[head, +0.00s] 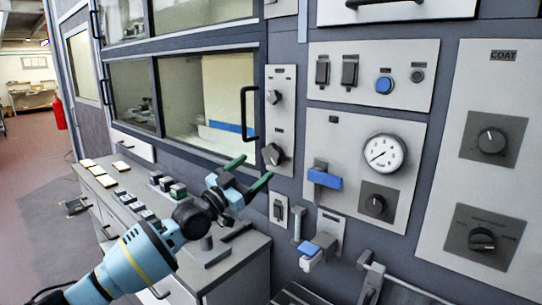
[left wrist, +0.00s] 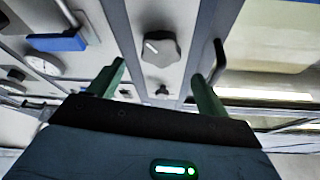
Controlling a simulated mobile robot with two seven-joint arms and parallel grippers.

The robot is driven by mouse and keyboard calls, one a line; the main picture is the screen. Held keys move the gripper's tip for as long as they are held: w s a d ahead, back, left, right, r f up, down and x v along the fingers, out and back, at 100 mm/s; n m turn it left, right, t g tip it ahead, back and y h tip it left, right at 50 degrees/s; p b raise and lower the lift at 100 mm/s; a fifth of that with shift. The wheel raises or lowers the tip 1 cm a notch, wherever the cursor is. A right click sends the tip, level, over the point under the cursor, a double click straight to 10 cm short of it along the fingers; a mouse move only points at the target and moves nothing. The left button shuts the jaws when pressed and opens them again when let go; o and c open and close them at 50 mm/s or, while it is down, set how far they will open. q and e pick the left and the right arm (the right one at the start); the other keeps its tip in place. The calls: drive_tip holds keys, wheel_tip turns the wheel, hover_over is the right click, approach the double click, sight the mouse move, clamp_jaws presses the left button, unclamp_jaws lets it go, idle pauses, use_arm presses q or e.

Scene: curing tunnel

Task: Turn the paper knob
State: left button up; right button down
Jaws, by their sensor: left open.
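A dark grey lobed knob (head: 272,154) sits low on this panel, just beyond the fingertips. In the left wrist view, a knob with a white pointer line (left wrist: 160,48) lies between and beyond the two green fingers (left wrist: 158,72), and they look apart from it. A smaller knob (head: 273,97) sits higher on the same panel. I cannot read the labels, so I cannot tell which knob is marked paper. My right gripper is not in view.
A black door handle (head: 249,114) stands out close to the left of the knobs. A blue-handled lever (head: 325,178), a gauge (head: 385,153) and other knobs, including one on the COAT panel (head: 491,141), are to the right. A bench (head: 215,262) with small blocks stands below.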

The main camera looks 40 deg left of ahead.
sight(270, 155)
use_arm(q)
drive_tip(key=x, duration=0.5)
drive_tip(key=shift+b+x, duration=0.35)
drive_tip(key=shift+x, duration=0.55)
drive_tip(key=shift+w, duration=0.3)
drive_tip(key=shift+r, duration=0.1)
drive_tip(key=shift+c, duration=0.4)
